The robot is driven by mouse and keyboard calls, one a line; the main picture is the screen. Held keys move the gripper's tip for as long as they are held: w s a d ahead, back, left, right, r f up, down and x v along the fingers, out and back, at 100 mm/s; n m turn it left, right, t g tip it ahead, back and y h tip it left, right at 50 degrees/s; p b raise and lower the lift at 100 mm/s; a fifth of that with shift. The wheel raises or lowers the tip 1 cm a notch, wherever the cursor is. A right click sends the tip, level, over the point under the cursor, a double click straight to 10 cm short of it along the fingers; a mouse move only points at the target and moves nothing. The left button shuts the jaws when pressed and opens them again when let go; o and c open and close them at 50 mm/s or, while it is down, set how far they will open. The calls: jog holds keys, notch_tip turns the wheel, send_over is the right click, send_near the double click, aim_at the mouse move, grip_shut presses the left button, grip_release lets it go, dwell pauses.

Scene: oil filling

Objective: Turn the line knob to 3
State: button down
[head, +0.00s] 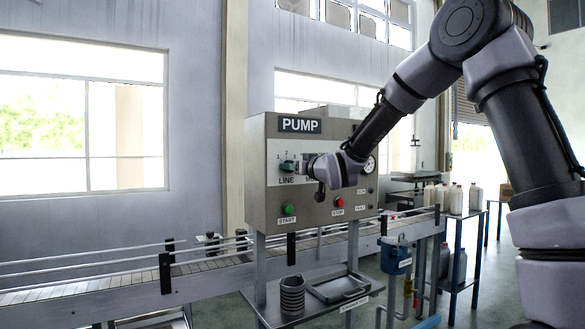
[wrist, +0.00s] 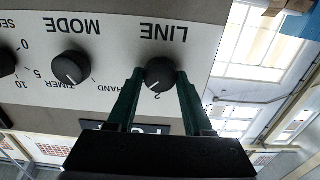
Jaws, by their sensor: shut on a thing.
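The black LINE knob (wrist: 160,72) sits on the white label strip of the grey PUMP panel (head: 259,212). The wrist view shows the panel upside down. The knob's white pointer mark points close to the printed "2". My gripper (wrist: 160,80) has its two green fingers on either side of the knob, shut on it. In the head view my gripper (head: 288,166) reaches the panel from the right, just above the word LINE, with 1 and 2 showing beside it.
The MODE knob (wrist: 71,67) is beside the LINE knob. Below are a green START button (head: 289,209) and a red STOP button (head: 339,202). A conveyor (head: 120,282) runs behind the panel stand, and a shelf with a tray (head: 340,287) is underneath.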

dwell(0.4)
jog(key=shift+c, duration=1.5)
grip_release()
jog(key=v, duration=1.1)
jog(key=shift+w+d, duration=0.1)
